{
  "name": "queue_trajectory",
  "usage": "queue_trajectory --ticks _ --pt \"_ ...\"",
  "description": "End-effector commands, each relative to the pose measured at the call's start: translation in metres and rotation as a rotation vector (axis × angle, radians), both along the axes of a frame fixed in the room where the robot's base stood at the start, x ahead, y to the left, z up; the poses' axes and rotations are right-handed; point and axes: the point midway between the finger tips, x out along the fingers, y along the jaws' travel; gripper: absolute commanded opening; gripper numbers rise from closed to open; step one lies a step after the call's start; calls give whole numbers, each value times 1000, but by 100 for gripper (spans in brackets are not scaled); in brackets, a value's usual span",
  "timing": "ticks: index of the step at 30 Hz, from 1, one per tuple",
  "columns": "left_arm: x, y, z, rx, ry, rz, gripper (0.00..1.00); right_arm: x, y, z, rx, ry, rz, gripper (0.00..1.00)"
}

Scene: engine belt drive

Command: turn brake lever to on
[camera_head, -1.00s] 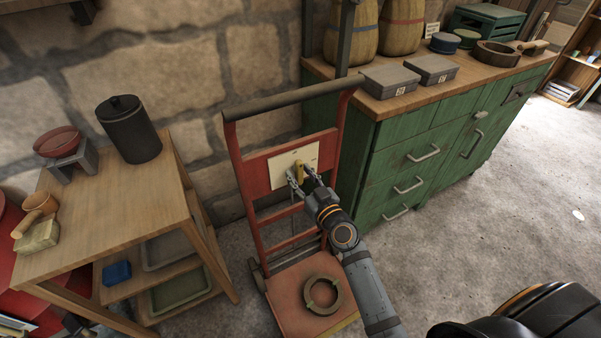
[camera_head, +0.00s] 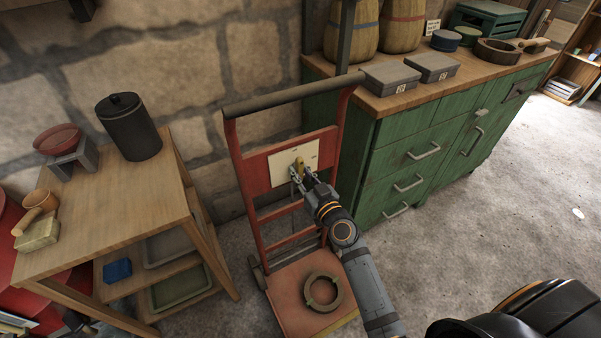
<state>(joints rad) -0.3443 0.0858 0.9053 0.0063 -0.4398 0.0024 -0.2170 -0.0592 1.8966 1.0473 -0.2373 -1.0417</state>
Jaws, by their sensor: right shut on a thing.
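The brake lever (camera_head: 300,164) is a small yellow handle on a cream plate (camera_head: 281,170). The plate is fixed to the upper red panel of a hand truck (camera_head: 257,175). My right gripper (camera_head: 301,174) is at the plate, with its fingers closed around the lever. The fingers hide the lower part of the lever, and its exact angle is hard to read at this size. My left gripper is not in view.
A wooden table (camera_head: 100,215) with a black canister (camera_head: 129,126) stands to the left. A green cabinet (camera_head: 390,160) stands close on the right. A ring (camera_head: 323,292) lies on the truck's base. Open floor (camera_head: 500,230) lies to the right.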

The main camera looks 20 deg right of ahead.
Motion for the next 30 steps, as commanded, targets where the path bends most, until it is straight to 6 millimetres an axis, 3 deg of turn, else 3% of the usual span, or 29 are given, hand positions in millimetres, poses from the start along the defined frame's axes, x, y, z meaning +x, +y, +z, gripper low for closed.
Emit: queue_trajectory --ticks 16,30 --pt "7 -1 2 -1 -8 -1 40 0 2 0 437 85 0 0" --pt "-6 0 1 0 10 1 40 -1 3 2 876 171 -1 0"
